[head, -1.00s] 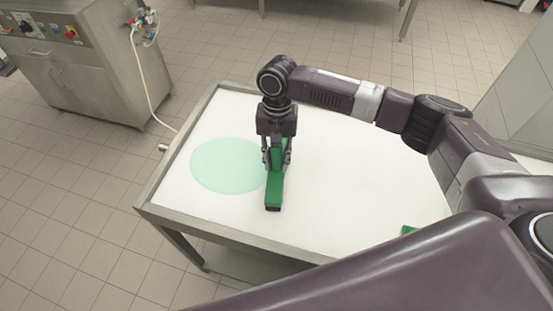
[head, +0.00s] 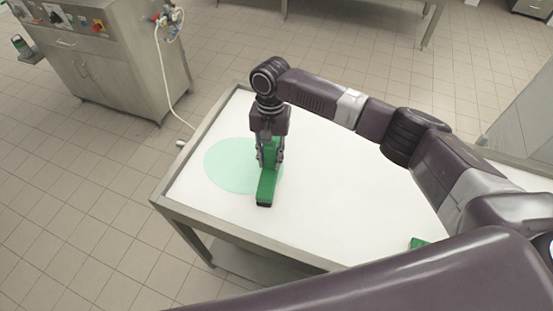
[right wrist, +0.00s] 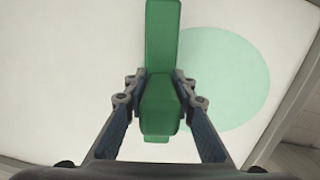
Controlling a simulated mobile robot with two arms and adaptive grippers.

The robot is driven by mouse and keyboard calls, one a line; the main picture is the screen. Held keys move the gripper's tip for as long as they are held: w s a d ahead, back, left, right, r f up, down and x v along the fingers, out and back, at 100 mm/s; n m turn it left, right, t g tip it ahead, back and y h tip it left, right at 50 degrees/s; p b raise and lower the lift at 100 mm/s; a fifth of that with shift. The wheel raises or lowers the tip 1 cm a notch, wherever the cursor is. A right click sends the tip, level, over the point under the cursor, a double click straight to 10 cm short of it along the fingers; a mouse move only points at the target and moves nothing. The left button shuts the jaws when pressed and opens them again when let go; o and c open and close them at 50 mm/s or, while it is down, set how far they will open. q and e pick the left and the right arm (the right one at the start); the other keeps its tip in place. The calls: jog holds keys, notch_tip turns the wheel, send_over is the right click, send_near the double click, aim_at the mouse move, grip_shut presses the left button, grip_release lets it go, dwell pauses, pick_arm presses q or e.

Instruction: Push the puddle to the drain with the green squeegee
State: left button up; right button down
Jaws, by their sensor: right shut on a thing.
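The green squeegee (head: 266,187) is in my right gripper (head: 270,160), over the right part of the puddle on the white table (head: 340,190). The right wrist view shows the green squeegee (right wrist: 162,45) between the two fingers of the right gripper (right wrist: 160,98), which is shut on it. The puddle (head: 226,168) is a pale green round patch, mostly left of the squeegee in the head view. In the right wrist view the puddle (right wrist: 222,80) lies to the squeegee's right. I cannot make out a drain opening. My left gripper is not in view.
Another green object (head: 418,243) lies at the table's near right, partly hidden by my arm. A short metal spout (head: 181,143) sticks out at the table's left edge. A steel cabinet (head: 115,75) with a hose stands at the back left.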

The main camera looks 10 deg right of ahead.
jog(key=shift+w+a, duration=0.5)
jog(key=shift+a, duration=0.3)
jog(key=shift+w+a, duration=0.5)
jog(key=shift+a, duration=0.25)
jog(key=shift+w+a+f+b, duration=0.1)
jog(key=shift+w+a+b, duration=0.4)
jog(key=shift+a, duration=0.15)
jog(key=shift+w+a+b, duration=0.35)
jog(key=shift+a+b, duration=0.15)
jog(key=shift+a, duration=0.15)
jog(key=shift+w+a+b, duration=0.7)
jog(key=shift+a+b, duration=0.35)
jog(key=shift+w+a, duration=0.2)
jog(key=shift+a, duration=0.1)
jog(key=shift+r, duration=0.2)
notch_tip(320, 180, up, 7)
jog(key=p, duration=0.7)
jog(key=shift+w, duration=0.1)
